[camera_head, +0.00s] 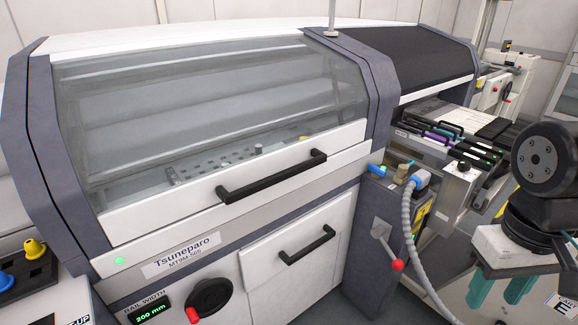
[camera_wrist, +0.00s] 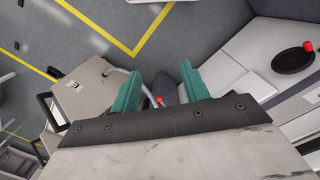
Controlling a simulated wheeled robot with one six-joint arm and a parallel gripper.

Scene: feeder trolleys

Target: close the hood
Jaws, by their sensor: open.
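The hood (camera_head: 215,95) is a clear, smoky panel with a white lower edge on the front of the Tsuneparo machine. It is down, its lower edge lying along the white front; I cannot tell whether a small gap is left. Its black bar handle (camera_head: 272,177) is on that edge, and nothing is touching it. My gripper (camera_head: 495,291) has teal fingers that point down at the lower right, well to the right of the handle. In the wrist view, my gripper (camera_wrist: 161,88) has its fingers apart with nothing held between them. The hood's handle does not show in the wrist view.
A grey post with a red-knobbed lever (camera_head: 397,264) and a grey corrugated hose (camera_head: 408,225) stands between the hood and my gripper. A drawer with a black handle (camera_head: 307,245) is below. Feeders (camera_head: 455,140) sit at the right. Yellow-lined floor (camera_wrist: 135,45) shows in the wrist view.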

